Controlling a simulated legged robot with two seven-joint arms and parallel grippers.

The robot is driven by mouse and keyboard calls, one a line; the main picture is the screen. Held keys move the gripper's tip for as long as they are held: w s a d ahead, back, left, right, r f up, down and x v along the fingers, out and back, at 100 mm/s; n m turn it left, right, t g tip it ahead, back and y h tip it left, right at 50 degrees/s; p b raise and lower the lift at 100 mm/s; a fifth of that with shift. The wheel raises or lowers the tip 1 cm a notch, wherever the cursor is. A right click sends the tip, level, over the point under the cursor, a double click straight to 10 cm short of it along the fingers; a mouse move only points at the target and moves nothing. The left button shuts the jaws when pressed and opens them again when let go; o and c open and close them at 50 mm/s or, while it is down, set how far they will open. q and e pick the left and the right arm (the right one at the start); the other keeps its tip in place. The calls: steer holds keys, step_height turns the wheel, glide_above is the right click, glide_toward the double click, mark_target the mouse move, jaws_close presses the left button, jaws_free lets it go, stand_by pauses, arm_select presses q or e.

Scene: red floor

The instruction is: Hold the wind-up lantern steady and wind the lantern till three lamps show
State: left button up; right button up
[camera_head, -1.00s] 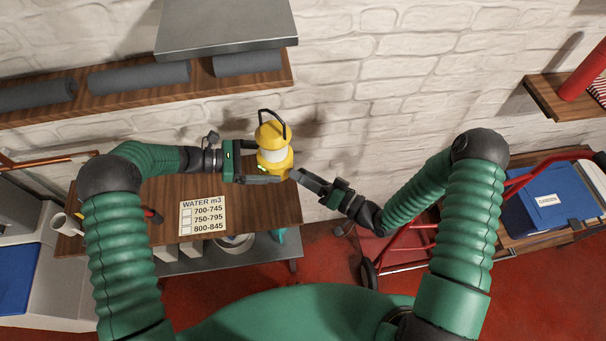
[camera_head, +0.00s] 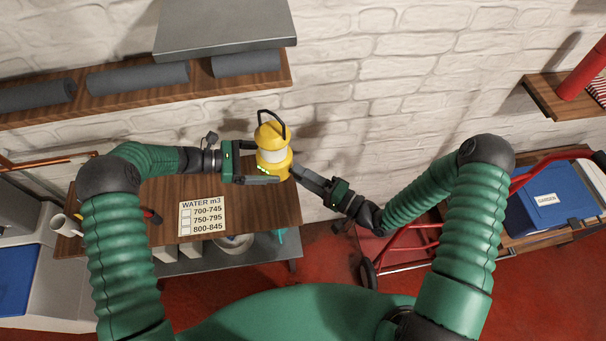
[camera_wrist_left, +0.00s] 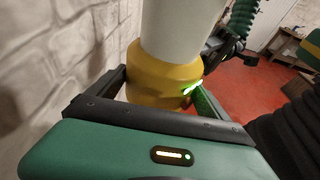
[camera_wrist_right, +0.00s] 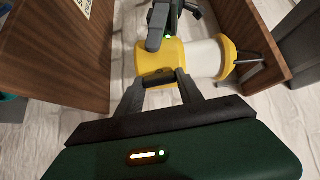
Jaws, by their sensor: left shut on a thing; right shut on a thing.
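The wind-up lantern (camera_head: 272,148) is yellow with a white middle and a dark top handle. It is upright in the head view, in front of the brick wall. My left gripper (camera_head: 264,178) is shut around its yellow base, which also shows in the left wrist view (camera_wrist_left: 160,82). Green lamps (camera_head: 262,169) glow in a short row on the base; their exact number is hard to tell. My right gripper (camera_head: 297,172) is shut at the base's right side. In the right wrist view its fingertips (camera_wrist_right: 160,82) close on the small winding crank, mostly hidden between them.
A wooden table (camera_head: 140,200) with a "WATER m3" card (camera_head: 202,216) and a white mug (camera_head: 66,224) is below left. A shelf with grey rolls (camera_head: 138,78) hangs above.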

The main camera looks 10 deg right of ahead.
steer(key=shift+w+d, duration=0.1)
stand_by(0.3)
steer(key=o, duration=1.4)
steer(key=v, duration=0.7)
steer(key=shift+d, duration=0.2)
